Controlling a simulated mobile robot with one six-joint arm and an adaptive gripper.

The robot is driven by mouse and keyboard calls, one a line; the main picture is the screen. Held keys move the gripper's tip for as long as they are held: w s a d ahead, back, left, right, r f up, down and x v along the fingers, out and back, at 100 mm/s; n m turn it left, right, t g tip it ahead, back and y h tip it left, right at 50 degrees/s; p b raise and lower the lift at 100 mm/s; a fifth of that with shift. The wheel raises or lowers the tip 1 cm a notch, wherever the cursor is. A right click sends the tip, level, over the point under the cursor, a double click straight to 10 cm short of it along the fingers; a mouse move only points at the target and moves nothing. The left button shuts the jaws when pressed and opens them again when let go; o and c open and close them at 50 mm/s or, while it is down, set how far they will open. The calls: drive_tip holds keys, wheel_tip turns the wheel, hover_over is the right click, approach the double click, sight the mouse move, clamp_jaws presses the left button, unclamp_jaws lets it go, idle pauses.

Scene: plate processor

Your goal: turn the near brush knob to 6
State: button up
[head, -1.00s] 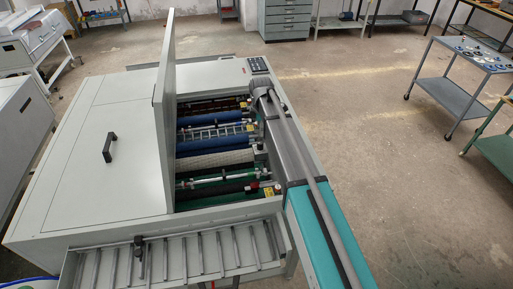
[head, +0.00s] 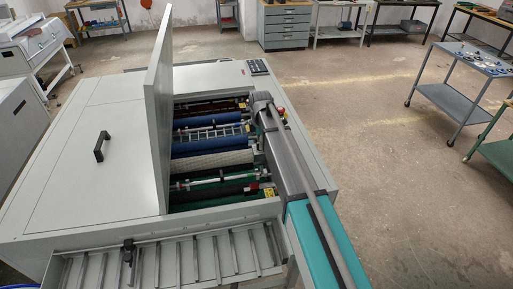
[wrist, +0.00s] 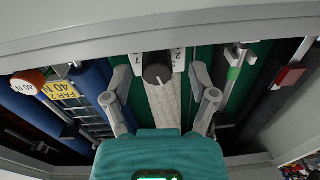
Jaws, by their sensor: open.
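The black knob (wrist: 157,75) shows in the wrist view at the top middle, with a white numbered dial (wrist: 178,60) around it. A 7 is legible left of the knob and a 2 to its right; the pointer reading is too small to tell. My gripper (wrist: 160,72) is open, one finger on each side of the knob, with visible gaps. In the head view my arm reaches over the right side of the open plate processor (head: 60,200); my fingers and this knob are hidden there.
An orange knob (wrist: 28,80) marked 40 N and a yellow label (wrist: 62,90) sit left in the wrist view. The machine's pale edge (wrist: 100,28) runs above the fingers. Rollers (head: 208,143) fill the opening beside the raised lid (head: 158,110).

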drive_tip(key=shift+f+b, duration=0.3)
drive_tip(key=shift+f, duration=0.25)
